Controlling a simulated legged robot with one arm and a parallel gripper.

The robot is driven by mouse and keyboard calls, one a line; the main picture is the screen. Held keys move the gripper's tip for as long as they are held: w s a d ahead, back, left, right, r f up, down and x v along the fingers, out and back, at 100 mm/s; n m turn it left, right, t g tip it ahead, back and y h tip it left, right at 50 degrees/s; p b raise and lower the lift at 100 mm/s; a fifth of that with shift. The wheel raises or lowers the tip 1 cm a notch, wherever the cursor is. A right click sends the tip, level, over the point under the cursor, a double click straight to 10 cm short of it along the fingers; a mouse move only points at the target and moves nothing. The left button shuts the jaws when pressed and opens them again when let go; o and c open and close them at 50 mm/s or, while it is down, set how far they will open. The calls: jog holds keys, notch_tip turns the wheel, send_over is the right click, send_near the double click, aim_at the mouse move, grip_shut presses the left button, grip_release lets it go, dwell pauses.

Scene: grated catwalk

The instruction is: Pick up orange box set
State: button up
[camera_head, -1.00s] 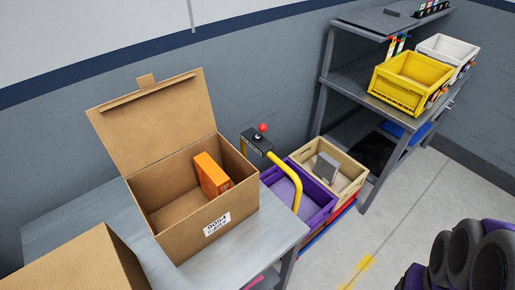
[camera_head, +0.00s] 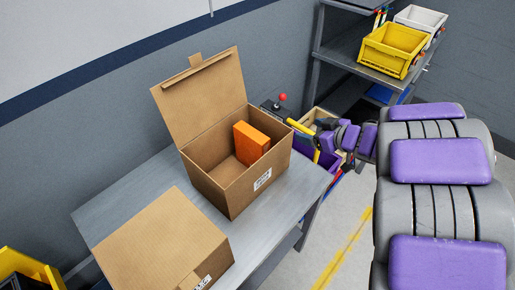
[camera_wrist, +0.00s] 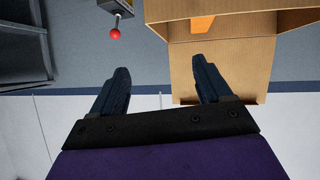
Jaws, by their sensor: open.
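The orange box (camera_head: 250,143) stands inside an open cardboard box (camera_head: 235,190) on a grey metal table. In the wrist view a part of the orange box (camera_wrist: 203,24) shows at the top edge, inside the cardboard box (camera_wrist: 225,60). My gripper (camera_wrist: 160,75) is open and empty, its two dark fingers spread apart. The raised cardboard flap lies near the right finger in that view. In the head view my arm reaches from the right toward the table, and its far end is near the yellow lever; the fingers are hard to make out there.
A closed cardboard box (camera_head: 160,240) sits on the table (camera_head: 270,225) at the front left. A red-knobbed control (camera_head: 282,98) stands behind the table, also seen in the wrist view (camera_wrist: 114,33). Purple and tan crates, and a shelf with a yellow bin (camera_head: 392,50), are beyond.

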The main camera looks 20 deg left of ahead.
jog(key=s+a+f+n+g+y, duration=0.1)
jog(key=s+a+f+g, duration=0.15)
jog(key=a, duration=0.45)
jog(key=b, duration=0.3)
send_near(256, 134)
jog(key=x, duration=0.2)
jog(key=b+x, duration=0.1)
jog(key=x, duration=0.5)
jog(key=shift+s+a+b, duration=0.25)
jog(key=shift+a+b, duration=0.05)
jog(key=shift+b, duration=0.1)
jog(key=shift+w+a+f+b, duration=0.1)
jog(key=shift+a+f+b, duration=0.1)
jog(key=shift+f+b, duration=0.15)
jog(key=shift+w+a+f, duration=0.15)
jog(key=shift+w+a, duration=0.05)
jog(key=shift+w, duration=0.2)
jog(key=shift+a, duration=0.15)
